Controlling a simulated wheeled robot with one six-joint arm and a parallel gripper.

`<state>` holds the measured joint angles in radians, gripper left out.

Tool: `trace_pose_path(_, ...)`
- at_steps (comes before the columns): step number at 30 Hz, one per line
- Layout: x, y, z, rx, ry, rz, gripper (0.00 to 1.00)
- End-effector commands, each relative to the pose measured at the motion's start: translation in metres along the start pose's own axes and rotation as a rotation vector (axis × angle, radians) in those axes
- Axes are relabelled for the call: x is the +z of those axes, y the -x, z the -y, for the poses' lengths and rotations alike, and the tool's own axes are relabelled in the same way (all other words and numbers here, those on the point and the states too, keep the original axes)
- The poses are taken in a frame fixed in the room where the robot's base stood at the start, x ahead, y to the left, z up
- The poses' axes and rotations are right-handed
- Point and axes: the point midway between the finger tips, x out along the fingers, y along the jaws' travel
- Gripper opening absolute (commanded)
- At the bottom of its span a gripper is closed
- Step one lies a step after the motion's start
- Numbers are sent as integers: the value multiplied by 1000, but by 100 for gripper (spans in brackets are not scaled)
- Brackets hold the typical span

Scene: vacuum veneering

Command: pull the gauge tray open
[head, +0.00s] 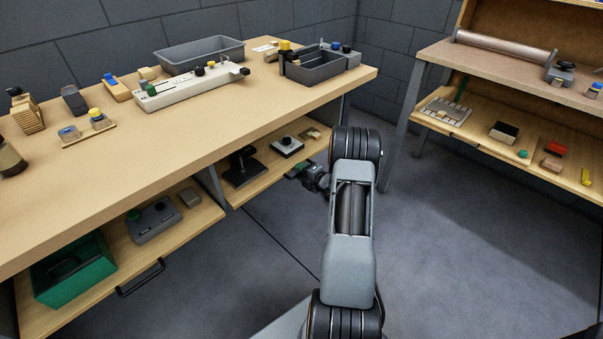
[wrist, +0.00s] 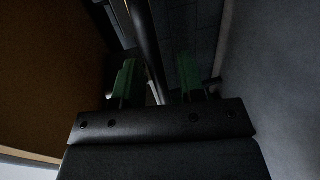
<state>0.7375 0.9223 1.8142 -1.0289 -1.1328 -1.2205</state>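Two pull-out wooden trays sit under the left workbench; no label shows which is the gauge tray. The right one (head: 255,188) holds a black stand (head: 243,165) and a small block with a round black knob (head: 287,146). My gripper (head: 294,171) is at this tray's front edge. In the wrist view my green-tipped fingers (wrist: 158,82) are apart, and a dark round bar (wrist: 146,42) runs between or just beyond them. I cannot tell whether they touch it. The right tray's handle is not clear in the head view.
The left tray (head: 206,212) stands out, with a black handle (head: 141,278), a green box (head: 73,272) and a grey box (head: 154,221). The workbench top (head: 200,125) carries several fixtures and a grey bin (head: 200,54). A second bench (head: 490,62) stands right. Floor between is clear.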

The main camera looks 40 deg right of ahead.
Motion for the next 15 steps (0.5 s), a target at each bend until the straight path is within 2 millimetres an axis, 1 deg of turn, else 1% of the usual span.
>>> trace_pose_path(5,0,0,0,0,0,0,37)
trace_pose_path(15,0,0,0,0,0,0,4)
